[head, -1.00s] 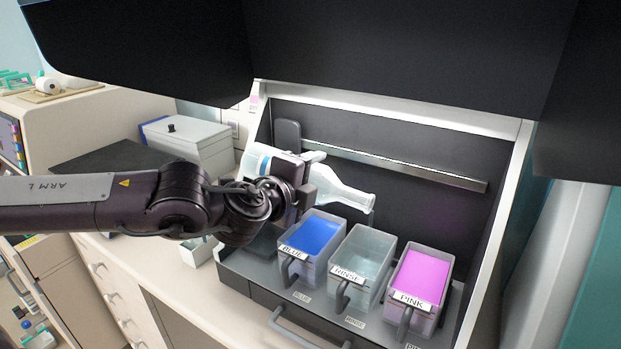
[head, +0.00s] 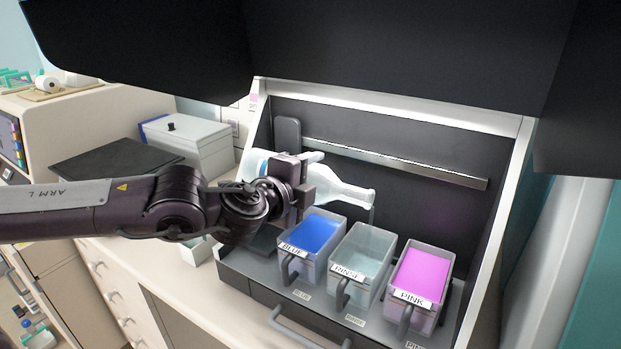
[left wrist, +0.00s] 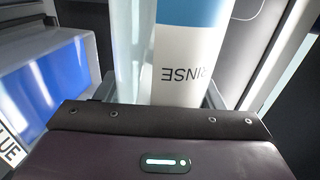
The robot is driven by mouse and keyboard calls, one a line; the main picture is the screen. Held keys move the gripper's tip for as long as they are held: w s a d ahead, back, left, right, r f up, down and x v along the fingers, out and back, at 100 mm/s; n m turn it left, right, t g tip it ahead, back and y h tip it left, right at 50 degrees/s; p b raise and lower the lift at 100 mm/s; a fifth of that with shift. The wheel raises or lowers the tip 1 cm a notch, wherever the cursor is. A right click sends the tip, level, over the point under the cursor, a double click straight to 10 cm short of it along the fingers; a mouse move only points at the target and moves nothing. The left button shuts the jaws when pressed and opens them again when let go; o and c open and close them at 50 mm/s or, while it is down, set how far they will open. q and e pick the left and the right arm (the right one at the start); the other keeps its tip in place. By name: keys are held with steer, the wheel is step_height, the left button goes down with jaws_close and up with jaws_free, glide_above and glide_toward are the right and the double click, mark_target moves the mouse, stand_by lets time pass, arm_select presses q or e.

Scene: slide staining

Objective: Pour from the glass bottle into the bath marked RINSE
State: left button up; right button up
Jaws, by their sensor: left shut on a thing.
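The glass bottle (head: 343,189) is clear with a white and blue label. It lies tilted close to level, its mouth to the right, above the back of the RINSE bath. My left gripper (head: 306,184) is shut on it; in the left wrist view the bottle (left wrist: 183,50) stands between the fingers and its label reads RINSE. The RINSE bath (head: 361,262) is a clear box with pale liquid, in the middle of the row. A thin stream below the mouth is hard to make out. My right gripper is not in view.
The BLUE bath (head: 311,236) stands left of the RINSE bath and the PINK bath (head: 421,277) right of it. A dark back wall with a metal rail (head: 400,165) rises behind. A grey box (head: 190,145) stands at the left.

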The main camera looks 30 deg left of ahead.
arm_select(q)
steer(key=shift+n+h, duration=0.3)
steer(key=shift+n, duration=0.5)
steer(key=shift+r+p, duration=2.8)
steer(key=shift+r, duration=0.1)
steer(key=r+n+p, duration=0.2)
steer(key=p, duration=0.1)
steer(key=shift+d+r+h, duration=0.3)
steer(key=shift+d+h, duration=0.05)
steer(key=shift+h, duration=0.05)
steer(key=shift+d+r+n+p, duration=0.15)
steer(key=shift+r+n+p, duration=0.05)
steer(key=shift+n+p, duration=0.4)
